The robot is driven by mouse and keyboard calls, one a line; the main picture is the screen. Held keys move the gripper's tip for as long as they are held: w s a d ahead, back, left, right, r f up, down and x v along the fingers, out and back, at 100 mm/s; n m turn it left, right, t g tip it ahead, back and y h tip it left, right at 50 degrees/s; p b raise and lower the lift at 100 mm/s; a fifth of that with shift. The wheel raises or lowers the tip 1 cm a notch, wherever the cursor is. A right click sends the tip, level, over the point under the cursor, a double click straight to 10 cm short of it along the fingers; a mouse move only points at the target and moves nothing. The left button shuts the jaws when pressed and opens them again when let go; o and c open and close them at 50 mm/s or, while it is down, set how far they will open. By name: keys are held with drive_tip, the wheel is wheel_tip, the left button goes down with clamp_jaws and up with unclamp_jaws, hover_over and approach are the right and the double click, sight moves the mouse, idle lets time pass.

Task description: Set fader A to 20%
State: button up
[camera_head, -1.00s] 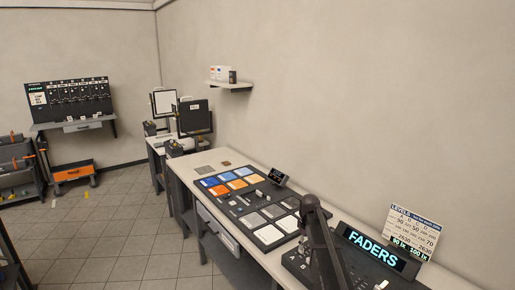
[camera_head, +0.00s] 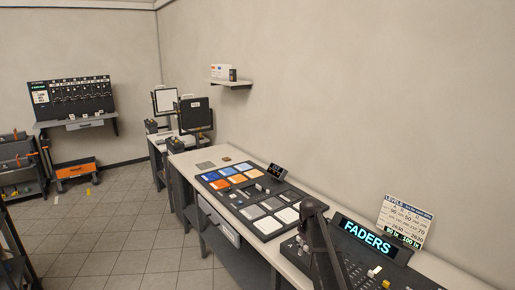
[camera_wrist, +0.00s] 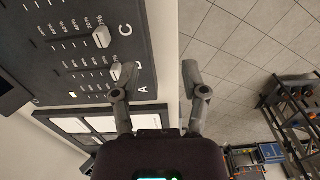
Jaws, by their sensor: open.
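The dark fader panel (camera_wrist: 60,45) fills the upper left of the wrist view, with percent scales and letters A, B and C. The fader C knob (camera_wrist: 101,36) and the fader B knob (camera_wrist: 115,71) are pale. The letter A (camera_wrist: 143,90) shows beside my left finger, which seems to hide fader A's knob; its setting cannot be read. My gripper (camera_wrist: 159,68) is open and empty, one finger over the panel's edge region, the other over the floor. In the head view the console (camera_head: 350,272) is partly hidden by my arm.
A lit FADERS sign (camera_head: 366,237) and a LEVELS card (camera_head: 406,219) stand behind the console. A pad panel (camera_head: 262,222) lies farther along the white bench (camera_head: 190,159). Tiled floor (camera_head: 130,235) is clear to the left.

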drive_tip(key=s+a+f+m+b, duration=0.1)
drive_tip(key=s+f+m+b, duration=0.2)
drive_tip(key=s, duration=1.1)
drive_tip(key=s+f+m+b, duration=0.3)
drive_tip(key=s+f+b, duration=0.3)
drive_tip(key=s, duration=0.8)
drive_tip(key=shift+s+a+m, duration=0.2)
drive_tip(key=shift+a+m, duration=0.1)
drive_tip(key=shift+a, duration=0.05)
